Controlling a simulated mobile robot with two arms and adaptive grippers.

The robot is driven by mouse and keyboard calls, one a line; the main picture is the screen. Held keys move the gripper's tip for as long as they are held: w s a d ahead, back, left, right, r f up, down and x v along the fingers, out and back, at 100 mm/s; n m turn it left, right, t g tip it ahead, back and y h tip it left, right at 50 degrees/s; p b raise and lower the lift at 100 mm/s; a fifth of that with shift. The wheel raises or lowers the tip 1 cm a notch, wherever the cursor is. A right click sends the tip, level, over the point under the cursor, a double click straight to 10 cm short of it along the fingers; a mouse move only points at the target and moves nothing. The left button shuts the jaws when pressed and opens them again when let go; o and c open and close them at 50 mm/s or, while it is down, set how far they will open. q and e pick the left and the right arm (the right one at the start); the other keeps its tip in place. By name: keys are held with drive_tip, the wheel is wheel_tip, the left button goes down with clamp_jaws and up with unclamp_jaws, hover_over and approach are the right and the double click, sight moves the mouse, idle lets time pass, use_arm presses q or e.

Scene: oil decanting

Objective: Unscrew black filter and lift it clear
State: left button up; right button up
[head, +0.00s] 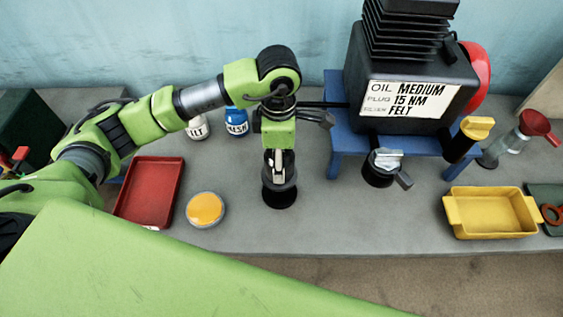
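A black, round, stepped piece that looks like the black filter (280,197) stands upright at the middle of the grey bench, left of the engine block. My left gripper (277,168) points straight down over it, and its fingertips overlap the top of the black piece. The fingers and wrist hide that top, so I cannot tell whether they are closed on it or whether it is lifted. My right gripper is not in view.
The black engine block (404,112) stands on a blue stand (337,150). A red tray (151,190), an orange-topped round tin (205,209), a white bottle (198,131) and a blue bottle (236,124) are left.

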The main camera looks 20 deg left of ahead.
use_arm(q)
drive_tip(key=shift+r, duration=0.15)
drive_tip(key=shift+r, duration=0.4)
drive_tip(key=shift+r+p, duration=0.35)
drive_tip(key=shift+r, duration=0.1)
drive_tip(key=shift+r+p, duration=1.05)
drive_tip(key=shift+r, duration=1.45)
drive_tip(key=shift+f, duration=0.1)
